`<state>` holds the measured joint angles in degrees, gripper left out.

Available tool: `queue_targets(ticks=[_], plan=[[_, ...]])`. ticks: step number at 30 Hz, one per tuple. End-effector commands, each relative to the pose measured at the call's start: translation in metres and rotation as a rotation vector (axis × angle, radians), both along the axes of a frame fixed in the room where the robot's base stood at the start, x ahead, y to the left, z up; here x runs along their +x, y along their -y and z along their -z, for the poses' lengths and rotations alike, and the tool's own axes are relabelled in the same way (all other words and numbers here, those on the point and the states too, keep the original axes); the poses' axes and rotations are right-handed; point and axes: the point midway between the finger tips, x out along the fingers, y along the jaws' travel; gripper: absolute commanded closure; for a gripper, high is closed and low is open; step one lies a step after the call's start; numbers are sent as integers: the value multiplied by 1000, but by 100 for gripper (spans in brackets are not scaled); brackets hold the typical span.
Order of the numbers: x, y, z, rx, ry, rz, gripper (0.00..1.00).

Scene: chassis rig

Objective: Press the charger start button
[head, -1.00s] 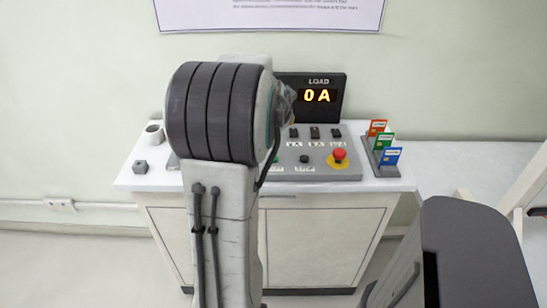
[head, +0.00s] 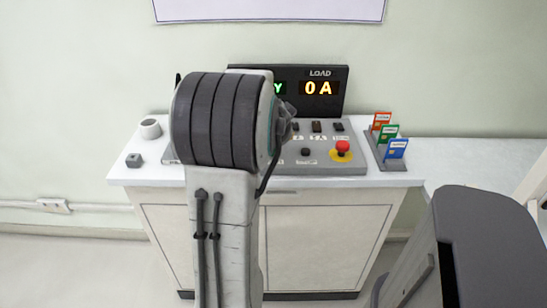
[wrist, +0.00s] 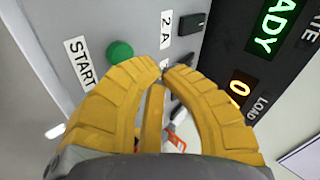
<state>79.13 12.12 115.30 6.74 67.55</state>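The green start button (wrist: 119,52) sits on the grey panel (wrist: 100,20) in the wrist view, beside a white START label (wrist: 78,62). My gripper (wrist: 163,72) has yellow ribbed fingers whose tips meet or nearly meet, with nothing seen between them. The tips appear to the right of and below the button in the picture, apart from it; their height above the panel cannot be told. In the head view my arm hides the button and most of the gripper, while the right part of the control panel (head: 325,168) shows.
A red mushroom button (head: 342,148) on a yellow base and small black switches (head: 316,127) are on the panel. A LOAD display (head: 320,90) reads 0 A behind it.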

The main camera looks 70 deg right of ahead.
Motion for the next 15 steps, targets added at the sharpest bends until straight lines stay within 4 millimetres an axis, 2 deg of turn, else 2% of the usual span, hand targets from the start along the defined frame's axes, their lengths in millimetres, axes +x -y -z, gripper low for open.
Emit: queue_targets(ticks=[1, 3, 14, 15], plan=[[0, 0, 7, 0, 0, 0, 100], [0, 0, 10, 0, 0, 0, 100], [0, 0, 10, 0, 0, 0, 100], [0, 0, 10, 0, 0, 0, 95]])
